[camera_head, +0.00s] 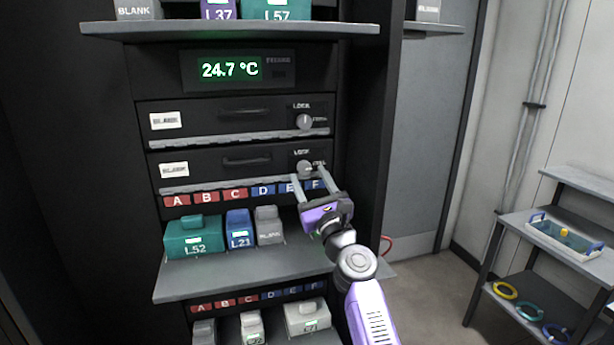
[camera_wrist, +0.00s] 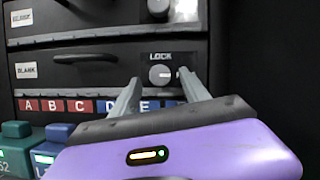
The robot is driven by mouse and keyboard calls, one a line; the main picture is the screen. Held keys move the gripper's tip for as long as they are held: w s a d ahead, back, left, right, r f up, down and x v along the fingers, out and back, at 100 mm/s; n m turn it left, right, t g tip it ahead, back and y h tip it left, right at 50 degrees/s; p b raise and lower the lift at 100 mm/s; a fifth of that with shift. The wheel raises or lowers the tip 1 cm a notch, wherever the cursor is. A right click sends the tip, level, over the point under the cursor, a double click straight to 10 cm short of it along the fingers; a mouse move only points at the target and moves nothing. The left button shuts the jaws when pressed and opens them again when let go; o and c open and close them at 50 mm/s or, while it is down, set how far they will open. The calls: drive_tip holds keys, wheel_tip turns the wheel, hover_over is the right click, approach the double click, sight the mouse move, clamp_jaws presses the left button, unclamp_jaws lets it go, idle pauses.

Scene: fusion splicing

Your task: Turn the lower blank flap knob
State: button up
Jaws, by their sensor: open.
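The lower blank flap (camera_head: 226,165) is a dark panel with a white BLANK label, a handle and a round grey knob (camera_head: 304,168) under the word LOCK. In the wrist view the lower knob (camera_wrist: 160,75) shows a white mark pointing right. My gripper (camera_head: 309,176) is open, with its two fingers pointing at the lower knob, one on each side of it in the picture. In the wrist view the gripper (camera_wrist: 158,88) also frames the knob. I cannot tell whether the fingertips touch it.
The upper blank flap (camera_head: 218,116) has its own knob (camera_head: 304,121), just above. A shelf (camera_head: 230,275) below holds teal, blue and grey modules. Another shelf (camera_head: 230,30) juts out above the temperature display (camera_head: 231,69). A rack (camera_head: 560,240) stands at the right.

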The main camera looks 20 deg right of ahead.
sight(304, 167)
drive_tip(key=shift+x, duration=1.25)
clamp_jaws()
